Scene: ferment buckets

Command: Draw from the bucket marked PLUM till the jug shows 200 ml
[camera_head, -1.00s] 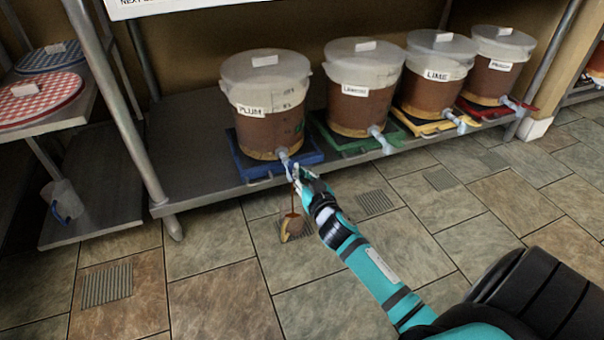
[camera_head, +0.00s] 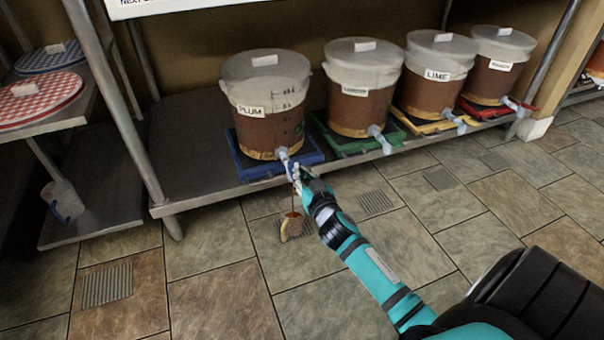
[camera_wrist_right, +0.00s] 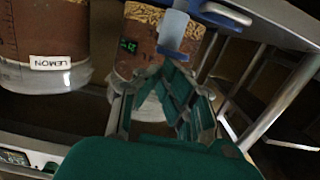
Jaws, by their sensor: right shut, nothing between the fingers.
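The bucket marked PLUM (camera_head: 268,126) stands on a blue stand (camera_head: 247,168) at the left end of the low shelf, holding brown liquid under a pale lid. Its tap (camera_head: 283,155) sticks out over the shelf's front edge. A thin brown stream (camera_head: 294,199) falls from the tap into the small jug (camera_head: 292,226) below, which holds brown liquid. The jug's scale is too small to read. My right gripper (camera_head: 297,172) is shut and empty at the tap; the wrist view also shows its fingers (camera_wrist_right: 180,105) close beside the tap (camera_wrist_right: 172,30). My left gripper is not in view.
The LEMON bucket (camera_head: 360,108), LIME bucket (camera_head: 432,93) and another bucket (camera_head: 488,84) stand to the right on coloured stands. A metal shelf post (camera_head: 143,130) rises left of PLUM. A clear pitcher (camera_head: 62,200) stands at far left. The tiled floor in front is open.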

